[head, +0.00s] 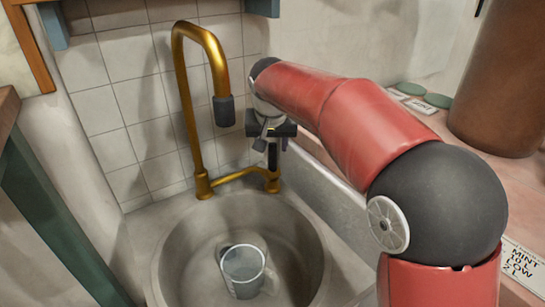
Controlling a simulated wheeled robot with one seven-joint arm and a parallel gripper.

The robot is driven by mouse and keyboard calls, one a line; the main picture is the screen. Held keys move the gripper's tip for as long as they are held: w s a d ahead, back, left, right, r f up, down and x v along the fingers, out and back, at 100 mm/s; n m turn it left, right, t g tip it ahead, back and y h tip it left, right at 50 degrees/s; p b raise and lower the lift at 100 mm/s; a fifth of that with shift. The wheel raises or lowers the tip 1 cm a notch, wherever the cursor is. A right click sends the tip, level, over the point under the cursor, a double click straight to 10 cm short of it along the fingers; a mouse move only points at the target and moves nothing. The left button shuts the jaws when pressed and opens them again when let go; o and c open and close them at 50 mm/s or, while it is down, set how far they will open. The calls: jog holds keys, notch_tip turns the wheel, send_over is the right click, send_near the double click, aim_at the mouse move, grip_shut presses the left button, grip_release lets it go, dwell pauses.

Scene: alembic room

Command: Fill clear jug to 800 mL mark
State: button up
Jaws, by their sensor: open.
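A clear jug (243,270) stands upright in the round grey sink basin (305,232). Its handle is toward the right, and I cannot read any marks or tell a water level in it. A brass tap (187,95) arches above the basin with a dark spout end (224,111); no stream of water shows below it. My gripper (272,158) is at the right end of the tap's base, close to a short brass upright (272,183). It is open, and I cannot tell whether it touches the tap.
A tiled wall (130,100) stands behind the tap. A green wooden frame (50,215) borders the left.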

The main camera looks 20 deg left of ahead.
aim_at(272, 158)
jog(key=b+x, duration=0.1)
jog(key=x, duration=0.6)
jog(key=shift+c, duration=0.4)
grip_shut()
